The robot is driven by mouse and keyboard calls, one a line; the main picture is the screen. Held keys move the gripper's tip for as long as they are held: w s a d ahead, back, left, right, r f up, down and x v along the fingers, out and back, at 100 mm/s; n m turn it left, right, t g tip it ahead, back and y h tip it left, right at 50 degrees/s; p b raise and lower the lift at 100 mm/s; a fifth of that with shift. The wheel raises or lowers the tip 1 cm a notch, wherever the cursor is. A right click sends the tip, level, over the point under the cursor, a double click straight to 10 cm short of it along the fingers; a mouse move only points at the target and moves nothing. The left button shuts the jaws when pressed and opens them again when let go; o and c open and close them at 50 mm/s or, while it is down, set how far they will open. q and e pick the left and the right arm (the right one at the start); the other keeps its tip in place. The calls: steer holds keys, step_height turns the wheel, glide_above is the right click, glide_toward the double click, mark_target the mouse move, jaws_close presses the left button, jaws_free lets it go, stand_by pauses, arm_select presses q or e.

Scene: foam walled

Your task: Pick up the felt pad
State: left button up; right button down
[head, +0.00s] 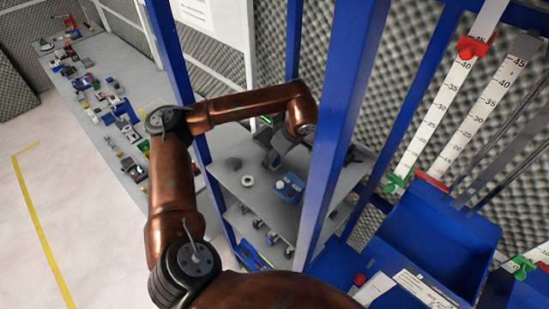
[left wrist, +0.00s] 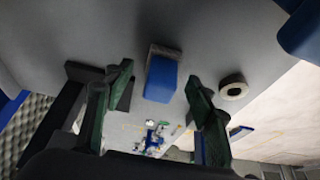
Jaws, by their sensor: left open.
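My right gripper is in neither view.
A pale ring (head: 248,181) lies near the pad, and a blue box (head: 290,187) stands farther right on the shelf (head: 268,206). Blue frame posts (head: 341,120) flank the shelf. A long bench (head: 85,110) with many small items is at left.

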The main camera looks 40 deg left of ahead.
arm_select(q)
steer(key=shift+a+f, duration=0.3)
steer(key=shift+f, duration=0.15)
steer(key=shift+a+f, duration=0.15)
steer(key=shift+f, duration=0.25)
steer(key=shift+c, duration=0.8)
steer(key=c, duration=1.2)
steer(key=shift+r, duration=0.2)
